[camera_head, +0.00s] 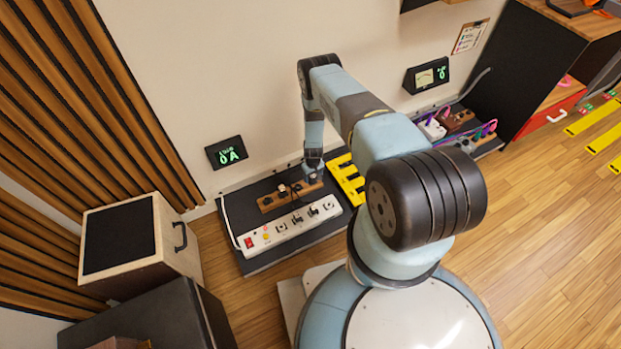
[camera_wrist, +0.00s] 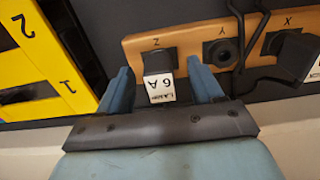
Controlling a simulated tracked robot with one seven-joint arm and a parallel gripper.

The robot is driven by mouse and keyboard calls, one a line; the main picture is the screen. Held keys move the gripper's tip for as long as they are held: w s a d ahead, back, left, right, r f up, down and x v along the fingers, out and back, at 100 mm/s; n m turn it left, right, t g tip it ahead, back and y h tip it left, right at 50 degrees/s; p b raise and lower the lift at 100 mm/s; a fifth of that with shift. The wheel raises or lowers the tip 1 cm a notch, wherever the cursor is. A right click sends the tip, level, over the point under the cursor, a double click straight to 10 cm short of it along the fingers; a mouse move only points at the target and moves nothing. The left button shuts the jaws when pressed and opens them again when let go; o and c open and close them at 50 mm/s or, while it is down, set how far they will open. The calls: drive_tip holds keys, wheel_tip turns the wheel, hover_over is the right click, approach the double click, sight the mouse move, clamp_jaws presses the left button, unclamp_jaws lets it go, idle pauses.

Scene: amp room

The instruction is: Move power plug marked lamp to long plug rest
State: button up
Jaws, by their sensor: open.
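The plug marked lamp (camera_wrist: 160,82) is a dark block with a white label reading LAMP 6 A. It sits at position Z of a wooden rest (camera_wrist: 190,46) marked Z, Y and X. My gripper (camera_wrist: 160,66) is open, with one blue finger on each side of this plug; small gaps show beside it. In the head view my gripper (camera_head: 313,170) is down at the right end of the wooden rest (camera_head: 268,202), and partly hides it. Which rest is the long one, I cannot tell.
Position Y shows a round dark socket (camera_wrist: 221,53); another plug (camera_wrist: 291,52) stands at X, with cable beside it. A yellow slotted rest (camera_head: 347,180), numbered 1 and 2 in the wrist view, lies right of the wood. A white power strip (camera_head: 290,226) with several plugs lies in front.

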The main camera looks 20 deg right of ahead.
drive_tip(key=shift+w+r, duration=0.1)
drive_tip(key=shift+r, duration=0.4)
wheel_tip(320, 180, up, 13)
drive_tip(key=shift+f, duration=0.15)
idle(0.7)
